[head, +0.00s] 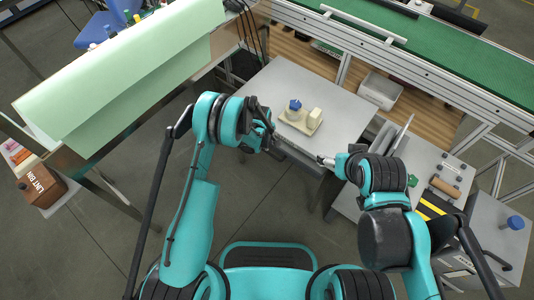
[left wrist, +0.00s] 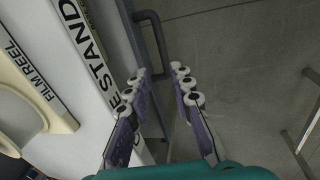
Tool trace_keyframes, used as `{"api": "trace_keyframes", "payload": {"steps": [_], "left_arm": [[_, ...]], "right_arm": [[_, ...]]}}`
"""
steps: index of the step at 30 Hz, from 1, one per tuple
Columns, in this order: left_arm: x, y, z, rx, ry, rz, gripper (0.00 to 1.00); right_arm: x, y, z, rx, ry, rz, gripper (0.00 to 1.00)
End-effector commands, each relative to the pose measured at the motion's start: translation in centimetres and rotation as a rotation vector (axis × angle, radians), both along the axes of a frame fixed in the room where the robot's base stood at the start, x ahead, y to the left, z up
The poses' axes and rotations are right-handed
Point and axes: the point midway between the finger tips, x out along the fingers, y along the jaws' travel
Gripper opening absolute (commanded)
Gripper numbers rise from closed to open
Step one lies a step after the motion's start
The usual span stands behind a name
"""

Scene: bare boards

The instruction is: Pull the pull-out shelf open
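The pull-out shelf appears to be the pale grey board (head: 320,90) in front of the conveyor; it carries a beige tray (head: 300,126) with a blue piece on it. In the left wrist view the shelf's white edge strip (left wrist: 95,50) reads "STAND". A dark bar handle (left wrist: 158,40) stands out from the front edge. My left gripper (head: 268,132) is at this front edge; in its wrist view the gripper (left wrist: 160,95) is open, fingers either side of the handle's near end. I cannot tell whether they touch it. My right gripper (head: 325,161) is by the shelf's front right corner, small and unclear.
A green conveyor (head: 440,55) runs behind. A white bin (head: 380,90) stands on the wooden shelf below it. A grey side table (head: 435,180) with tools is at the right. A pale green sheet (head: 120,75) covers a bench at left. Bare floor lies in front.

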Motion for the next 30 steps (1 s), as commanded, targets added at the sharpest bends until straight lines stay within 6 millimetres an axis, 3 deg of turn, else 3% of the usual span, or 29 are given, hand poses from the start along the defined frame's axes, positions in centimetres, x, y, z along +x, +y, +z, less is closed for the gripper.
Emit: {"api": "trace_keyframes", "payload": {"steps": [10,21,30], "left_arm": [[-0.2,-0.5,-3.4,-0.003,0.016,0.023,0.22],[0.6,-1.2,-9.0,-0.004,0.015,0.022,0.22],[0.8,-1.3,-9.8,-0.004,0.015,0.022,0.22]], "right_arm": [[0.0,0.0,-0.6,0.000,0.000,0.000,0.75],[0.0,0.0,-3.0,0.000,0.000,0.000,0.75],[0.0,0.0,-3.2,0.000,0.000,0.000,0.75]]}}
